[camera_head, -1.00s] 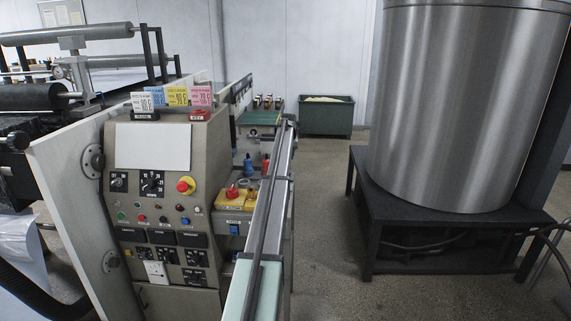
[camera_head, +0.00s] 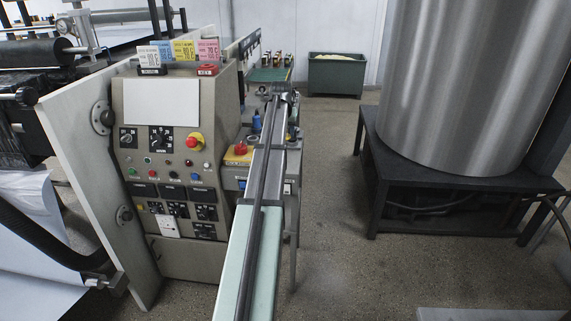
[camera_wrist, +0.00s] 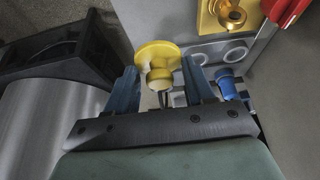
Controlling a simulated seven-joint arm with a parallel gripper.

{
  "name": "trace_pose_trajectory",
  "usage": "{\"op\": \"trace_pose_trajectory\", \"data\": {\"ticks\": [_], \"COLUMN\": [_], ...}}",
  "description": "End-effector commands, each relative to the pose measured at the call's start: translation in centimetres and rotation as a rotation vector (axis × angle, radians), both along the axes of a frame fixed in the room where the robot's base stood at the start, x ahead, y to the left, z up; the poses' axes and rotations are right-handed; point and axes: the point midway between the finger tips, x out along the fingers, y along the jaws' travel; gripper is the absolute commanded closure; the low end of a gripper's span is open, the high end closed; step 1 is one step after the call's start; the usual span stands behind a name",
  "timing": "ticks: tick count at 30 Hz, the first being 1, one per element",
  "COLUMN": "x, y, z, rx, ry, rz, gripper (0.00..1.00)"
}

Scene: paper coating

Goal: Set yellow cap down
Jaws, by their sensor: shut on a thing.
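The yellow cap (camera_wrist: 158,55) has a wide round disc and a paler, narrower stub. In the wrist view it sits between the two blue fingers of my gripper (camera_wrist: 160,76), which is shut on it. The cap appears off any surface, but its height is hard to judge. In the head view my arm stretches away beside the control cabinet; the cap and fingertips cannot be made out there.
A yellow plate with a brass collar (camera_wrist: 231,15) and a red part (camera_wrist: 284,10) lie near the gripper. A blue knob-like part (camera_wrist: 229,82) is close to the right finger. The control cabinet (camera_head: 160,100) stands left; a steel drum (camera_head: 455,80) stands right.

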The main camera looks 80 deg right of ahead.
Motion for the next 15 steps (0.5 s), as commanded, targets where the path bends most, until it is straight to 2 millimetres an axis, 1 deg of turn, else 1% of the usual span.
{"op": "trace_pose_trajectory", "data": {"ticks": [1, 6, 10, 13, 15], "x": [-0.2, -0.5, -0.5, -0.5, -0.5], "y": [0.7, 0.5, 0.5, 0.5, 0.6], "z": [-0.1, -0.1, -0.3, -0.9, -1.7], "rx": [-0.001, 0.000, 0.000, 0.001, 0.001], "ry": [0.001, 0.000, 0.000, 0.000, 0.001], "rz": [-0.040, -0.145, -0.185, -0.195, -0.196], "gripper": [0.76, 0.76, 0.76, 0.76, 0.76]}}
